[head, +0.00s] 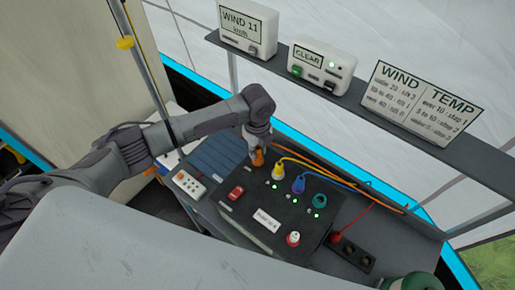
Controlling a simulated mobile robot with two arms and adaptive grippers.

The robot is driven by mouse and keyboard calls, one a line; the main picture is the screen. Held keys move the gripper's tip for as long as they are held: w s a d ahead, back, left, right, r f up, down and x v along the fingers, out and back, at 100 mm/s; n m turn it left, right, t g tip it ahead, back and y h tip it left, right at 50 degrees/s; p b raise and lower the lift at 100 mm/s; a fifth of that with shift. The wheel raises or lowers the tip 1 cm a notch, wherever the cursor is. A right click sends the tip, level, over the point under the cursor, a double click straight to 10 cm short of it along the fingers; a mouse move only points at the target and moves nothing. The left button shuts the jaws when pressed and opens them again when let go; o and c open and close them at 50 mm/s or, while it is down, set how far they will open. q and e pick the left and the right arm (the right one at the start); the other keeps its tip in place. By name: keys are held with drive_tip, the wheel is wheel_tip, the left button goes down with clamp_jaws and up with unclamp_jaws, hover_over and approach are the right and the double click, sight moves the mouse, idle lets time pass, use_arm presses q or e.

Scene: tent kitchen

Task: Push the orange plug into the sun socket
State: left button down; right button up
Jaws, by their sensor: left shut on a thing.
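My left gripper (258,142) reaches in from the left over the back left part of a black panel box (262,216). It is shut on the orange plug (258,158), which points down at the panel's back edge. The plug's tip and whatever lies under it are hard to make out, so I cannot tell whether it is in a socket. No sun marking is readable, and the sun socket cannot be told apart. My right gripper is out of view.
A yellow plug (278,173) and a blue plug (298,185) stand close right of the orange plug, with cables running right. A shelf (333,89) with displays hangs behind.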

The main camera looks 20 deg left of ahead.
use_arm(q)
drive_tip(key=shift+f, duration=0.4)
drive_tip(key=c, duration=0.9)
unclamp_jaws()
wheel_tip(320, 180, up, 12)
drive_tip(key=shift+r, duration=0.1)
drive_tip(key=shift+s, duration=0.1)
